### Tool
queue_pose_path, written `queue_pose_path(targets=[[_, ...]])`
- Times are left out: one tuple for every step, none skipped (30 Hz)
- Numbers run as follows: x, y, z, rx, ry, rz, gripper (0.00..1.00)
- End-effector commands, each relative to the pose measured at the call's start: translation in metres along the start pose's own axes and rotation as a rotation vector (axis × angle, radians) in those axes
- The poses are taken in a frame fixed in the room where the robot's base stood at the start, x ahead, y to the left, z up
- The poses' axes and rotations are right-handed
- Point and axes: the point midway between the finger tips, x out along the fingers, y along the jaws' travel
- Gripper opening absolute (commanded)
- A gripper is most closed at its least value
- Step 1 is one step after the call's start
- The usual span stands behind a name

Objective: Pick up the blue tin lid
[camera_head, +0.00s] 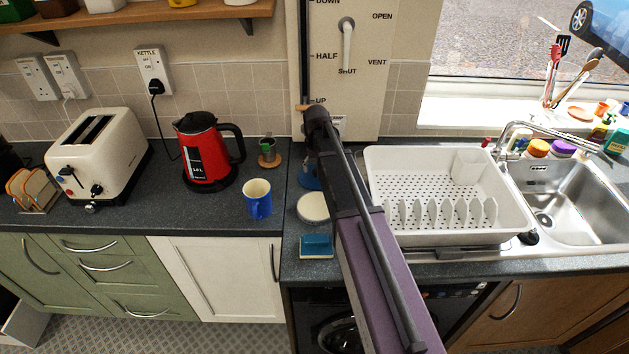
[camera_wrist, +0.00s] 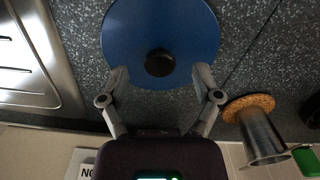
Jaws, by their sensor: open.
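The blue tin lid (camera_wrist: 128,35) is a round blue disc with a black knob (camera_wrist: 159,63). In the wrist view it lies on the dark speckled worktop at the top middle. My gripper (camera_wrist: 160,75) is open, its two fingertips at the lid's near edge with the knob between them in the picture. I cannot tell whether the fingers touch the lid. In the head view only a sliver of the blue lid (camera_head: 308,179) shows to the left of my arm, which hides the rest of it and my gripper's fingers.
A cream round thing (camera_head: 313,207) and a blue sponge (camera_head: 317,245) are in front of the lid. A blue mug (camera_head: 257,198) and red kettle (camera_head: 205,150) stand left. A white dish rack (camera_head: 385,165) is right. A metal cup (camera_wrist: 260,135) on a cork coaster (camera_wrist: 240,106) is close by.

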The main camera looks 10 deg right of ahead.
Motion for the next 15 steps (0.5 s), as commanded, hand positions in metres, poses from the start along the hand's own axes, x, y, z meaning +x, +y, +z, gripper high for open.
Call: queue_pose_path(targets=[[0.008, 0.0, 0.0, 0.0, 0.0, 0.0, 0.82], [0.011, 0.0, 0.0, 0.0, 0.0, 0.0, 0.82], [0.013, 0.0, 0.0, 0.0, 0.0, 0.0, 0.82], [0.015, 0.0, 0.0, 0.0, 0.0, 0.0, 0.82], [0.017, 0.0, 0.0, 0.0, 0.0, 0.0, 0.82], [0.019, 0.0, 0.0, 0.0, 0.0, 0.0, 0.82], [0.02, 0.0, 0.0, 0.0, 0.0, 0.0, 0.82], [0.021, 0.0, 0.0, 0.0, 0.0, 0.0, 0.82], [0.022, 0.0, 0.0, 0.0, 0.0, 0.0, 0.82], [0.023, 0.0, 0.0, 0.0, 0.0, 0.0, 0.82], [0.023, 0.0, 0.0, 0.0, 0.0, 0.0, 0.82], [0.023, 0.0, 0.0, 0.0, 0.0, 0.0, 0.82], [0.023, 0.0, 0.0, 0.0, 0.0, 0.0, 0.82], [0.023, 0.0, 0.0, 0.0, 0.0, 0.0, 0.82], [0.023, 0.0, 0.0, 0.0, 0.0, 0.0, 0.82]])
